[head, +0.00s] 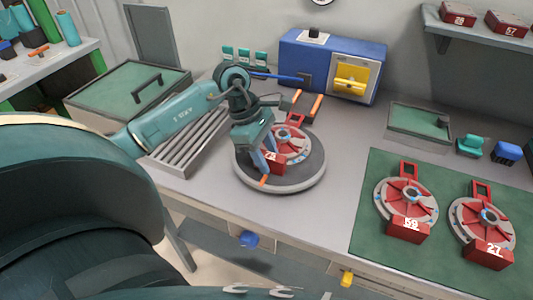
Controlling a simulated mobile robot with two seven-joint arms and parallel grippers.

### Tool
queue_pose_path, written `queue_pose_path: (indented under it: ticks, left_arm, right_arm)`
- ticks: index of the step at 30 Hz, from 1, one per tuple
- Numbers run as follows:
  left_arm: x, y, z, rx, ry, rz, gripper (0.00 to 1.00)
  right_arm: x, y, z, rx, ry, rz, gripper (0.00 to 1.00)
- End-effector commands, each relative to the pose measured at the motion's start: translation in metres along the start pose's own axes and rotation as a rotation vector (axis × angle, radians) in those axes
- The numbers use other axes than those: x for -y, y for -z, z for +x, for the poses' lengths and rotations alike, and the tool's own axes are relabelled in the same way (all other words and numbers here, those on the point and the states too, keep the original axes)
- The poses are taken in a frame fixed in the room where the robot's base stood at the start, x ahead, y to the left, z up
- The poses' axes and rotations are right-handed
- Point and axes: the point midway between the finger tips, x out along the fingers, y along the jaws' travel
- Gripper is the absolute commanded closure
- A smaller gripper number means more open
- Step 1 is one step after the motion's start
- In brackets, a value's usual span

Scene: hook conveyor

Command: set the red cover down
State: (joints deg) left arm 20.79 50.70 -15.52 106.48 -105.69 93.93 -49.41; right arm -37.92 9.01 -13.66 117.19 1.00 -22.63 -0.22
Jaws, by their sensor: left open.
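A red cover (296,149) with a white number tag lies on a grey disc with a blue centre, on the round dark turntable (305,181). The gripper partly hides the cover and its number. My left gripper (264,163) points down over the left side of this cover, with its jaws open. I cannot tell whether the fingers touch the cover. Two similar red covers, marked 59 (408,228) and 27 (488,253), sit on grey discs on the green mat (370,250). My right gripper does not show.
A blue box with a yellow front (352,78) stands behind the turntable. A slatted grey rack (188,147) and a green lidded box (118,88) are at left. A green panel (419,119) and small teal and blue blocks lie at right. Bare bench lies between turntable and mat.

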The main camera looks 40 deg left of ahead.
Motion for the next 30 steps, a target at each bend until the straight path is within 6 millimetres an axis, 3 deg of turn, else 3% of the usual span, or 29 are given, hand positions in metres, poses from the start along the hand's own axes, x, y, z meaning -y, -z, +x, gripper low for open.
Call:
queue_pose_path:
  ticks: [14,23,30]
  left_arm:
    - [-0.003,-0.001,-0.009,0.000,-0.011,-0.001,0.55]
    - [-0.002,0.000,-0.068,-0.002,-0.013,0.001,0.55]
    - [-0.002,-0.001,-0.110,0.000,-0.008,0.000,0.55]
  right_arm:
    - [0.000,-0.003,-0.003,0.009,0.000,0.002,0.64]
    - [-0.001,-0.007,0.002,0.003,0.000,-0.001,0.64]
    - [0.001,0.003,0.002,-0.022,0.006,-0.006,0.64]
